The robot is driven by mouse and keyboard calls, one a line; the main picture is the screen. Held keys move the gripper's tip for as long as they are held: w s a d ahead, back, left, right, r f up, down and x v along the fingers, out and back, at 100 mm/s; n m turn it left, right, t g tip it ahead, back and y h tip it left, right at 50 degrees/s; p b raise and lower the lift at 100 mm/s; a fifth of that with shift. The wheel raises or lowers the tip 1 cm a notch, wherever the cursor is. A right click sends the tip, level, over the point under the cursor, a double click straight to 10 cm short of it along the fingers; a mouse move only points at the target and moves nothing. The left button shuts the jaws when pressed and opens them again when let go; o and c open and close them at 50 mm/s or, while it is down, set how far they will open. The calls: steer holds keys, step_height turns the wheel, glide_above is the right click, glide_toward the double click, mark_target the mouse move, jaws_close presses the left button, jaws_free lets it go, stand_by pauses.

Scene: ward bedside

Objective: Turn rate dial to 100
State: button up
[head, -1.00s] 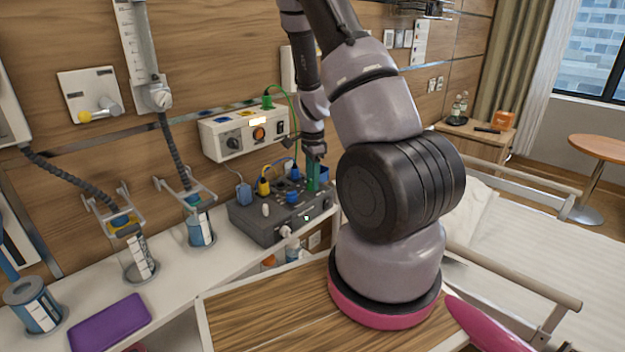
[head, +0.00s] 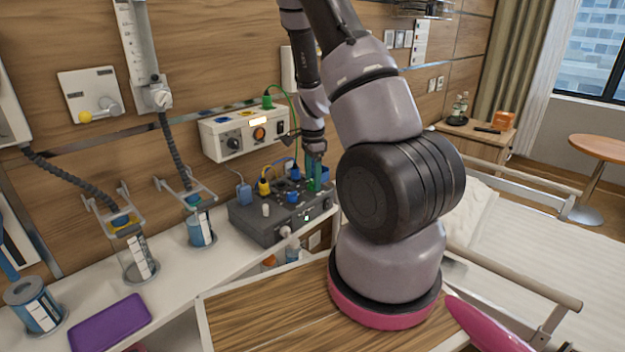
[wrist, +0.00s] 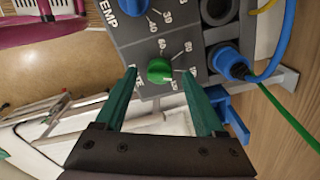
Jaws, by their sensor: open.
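A green dial (wrist: 159,70) with a printed number scale sits on a grey control box (wrist: 122,42); its own label is not readable. In the wrist view the open green fingers of my gripper (wrist: 159,74) stand on either side of the dial, with visible gaps. I cannot tell how deep they reach. A blue dial (wrist: 135,4) marked TEMP is beside it, partly cut off. In the head view the grey box (head: 268,232) stands on the white shelf, and my gripper (head: 315,184) is over its right end, hiding the green dial.
A green cable (wrist: 287,118) runs past my gripper. A wall unit (head: 222,141) hangs behind the box. A purple pad (head: 110,322) lies on the shelf; the bed is at right.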

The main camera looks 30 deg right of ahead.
step_height(320, 180, up, 10)
stand_by(0.4)
steer(key=shift+r, duration=0.1)
step_height(320, 180, up, 17)
steer(key=n+t+y, duration=0.2)
steer(key=n+t, duration=0.1)
steer(key=n, duration=0.4)
glide_above(311, 181)
steer(key=s+a, duration=0.7)
steer(key=a, duration=0.1)
steer(key=s+a+r+n+t, duration=0.4)
steer(key=s+r+n, duration=0.3)
steer(key=s+r, duration=0.3)
steer(key=s, duration=0.3)
steer(key=shift+a+n, duration=0.3)
steer(key=shift+a, duration=0.1)
